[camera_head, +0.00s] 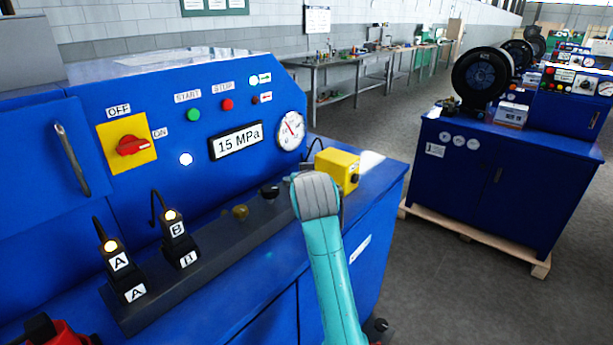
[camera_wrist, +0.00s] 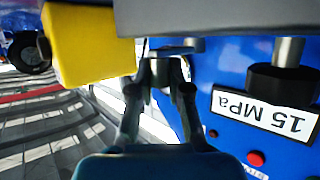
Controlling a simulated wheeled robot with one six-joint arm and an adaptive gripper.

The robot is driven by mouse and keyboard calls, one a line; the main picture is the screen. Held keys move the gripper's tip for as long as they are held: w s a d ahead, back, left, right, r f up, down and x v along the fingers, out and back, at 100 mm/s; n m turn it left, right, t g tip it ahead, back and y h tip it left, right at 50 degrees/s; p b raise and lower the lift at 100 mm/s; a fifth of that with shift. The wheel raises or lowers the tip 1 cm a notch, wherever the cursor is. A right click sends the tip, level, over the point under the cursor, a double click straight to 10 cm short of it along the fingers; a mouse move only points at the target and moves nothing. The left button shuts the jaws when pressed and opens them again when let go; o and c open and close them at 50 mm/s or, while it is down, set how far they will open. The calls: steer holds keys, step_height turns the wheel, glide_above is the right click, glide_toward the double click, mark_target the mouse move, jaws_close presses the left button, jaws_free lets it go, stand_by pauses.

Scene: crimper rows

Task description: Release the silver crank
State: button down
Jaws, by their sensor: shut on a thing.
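The silver crank (camera_wrist: 182,47) shows in the wrist view as a short grey metal bar at the tips of my gripper (camera_wrist: 160,82). The fingers are closed on its grey end, and the fingertips cover part of it. In the head view my teal arm with its grey cap stands in front of the bench's right end. It hides the gripper and most of the crank there.
A yellow box (camera_head: 337,168) stands close by on the blue bench; it is also beside the fingers in the wrist view (camera_wrist: 88,45). The panel has a 15 MPa display (camera_head: 237,141), a gauge (camera_head: 291,131) and a red-yellow switch (camera_head: 131,146). Levers A (camera_head: 120,262) and B (camera_head: 177,232) stand left.

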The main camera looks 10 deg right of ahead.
steer(key=shift+s+a+m+g+h, duration=0.2)
steer(key=shift+a+m+g+h, duration=0.15)
steer(key=shift+m+h, duration=0.65)
steer(key=shift+s+a+m+g+h, duration=0.25)
steer(key=shift+a+m+h, duration=0.2)
steer(key=shift+m+h, duration=0.5)
steer(key=c, duration=1.1)
jaws_free()
steer(key=v, duration=1.2)
steer(key=shift+a, duration=0.2)
steer(key=shift+w, duration=0.1)
